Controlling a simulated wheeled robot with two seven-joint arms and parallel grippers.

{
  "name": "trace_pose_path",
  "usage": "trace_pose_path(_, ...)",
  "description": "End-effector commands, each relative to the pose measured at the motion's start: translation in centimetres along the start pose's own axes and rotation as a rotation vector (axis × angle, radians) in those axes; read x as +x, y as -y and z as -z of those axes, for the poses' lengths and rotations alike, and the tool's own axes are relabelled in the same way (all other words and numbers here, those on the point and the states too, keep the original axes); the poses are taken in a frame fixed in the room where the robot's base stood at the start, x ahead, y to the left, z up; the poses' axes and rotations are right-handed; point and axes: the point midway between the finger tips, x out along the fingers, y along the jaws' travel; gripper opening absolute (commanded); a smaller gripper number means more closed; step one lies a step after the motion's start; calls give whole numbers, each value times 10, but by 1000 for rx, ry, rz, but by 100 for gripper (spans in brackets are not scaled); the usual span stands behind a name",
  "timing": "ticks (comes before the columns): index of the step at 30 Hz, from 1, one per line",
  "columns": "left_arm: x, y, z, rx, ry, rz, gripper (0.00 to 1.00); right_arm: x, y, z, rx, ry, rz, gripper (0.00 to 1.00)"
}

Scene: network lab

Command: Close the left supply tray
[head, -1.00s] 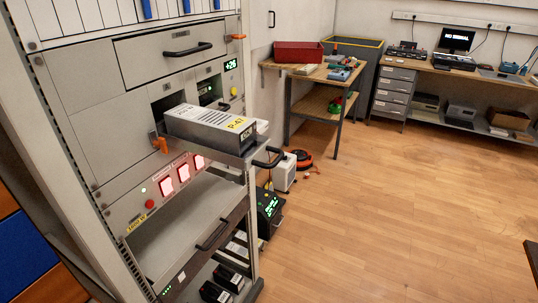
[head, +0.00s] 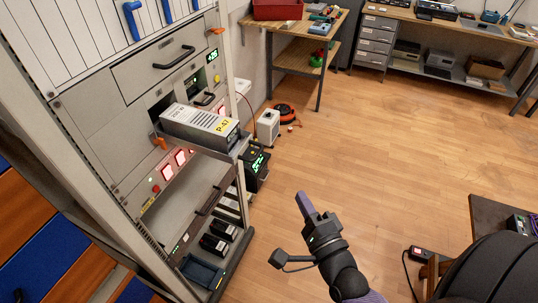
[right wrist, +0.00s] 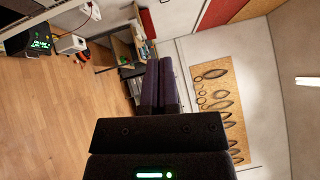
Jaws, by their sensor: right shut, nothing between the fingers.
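The left supply tray (head: 228,153) sticks out of its bay in the rack, with a dark handle at its front end. A grey box-shaped supply unit (head: 190,122) with a yellow P-47 label sits on it. The tray's rear part is hidden by the unit. My right gripper (head: 302,196) is in front of the rack, to the right of the tray and lower in the head view, apart from it. Its fingers are together and empty; they also show in the right wrist view (right wrist: 158,84), pointing away from the rack. My left gripper is not in view.
An orange latch (head: 159,142) sits beside the tray's bay. Below are an open shelf and a lower drawer handle (head: 210,196). A white box (head: 268,127) and a wooden workbench (head: 300,45) stand beyond.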

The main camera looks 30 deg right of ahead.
Motion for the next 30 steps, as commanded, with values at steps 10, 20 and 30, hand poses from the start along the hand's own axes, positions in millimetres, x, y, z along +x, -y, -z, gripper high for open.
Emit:
trace_pose_path(10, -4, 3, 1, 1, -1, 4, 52, 77, 0, 0, -3, 1, 1, 0)
trace_pose_path(20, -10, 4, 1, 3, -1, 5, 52, 108, -1, -27, -3, 1, -4, 0)
trace_pose_path(30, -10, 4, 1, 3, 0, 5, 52, 109, -2, -29, -5, 2, -4, 0)
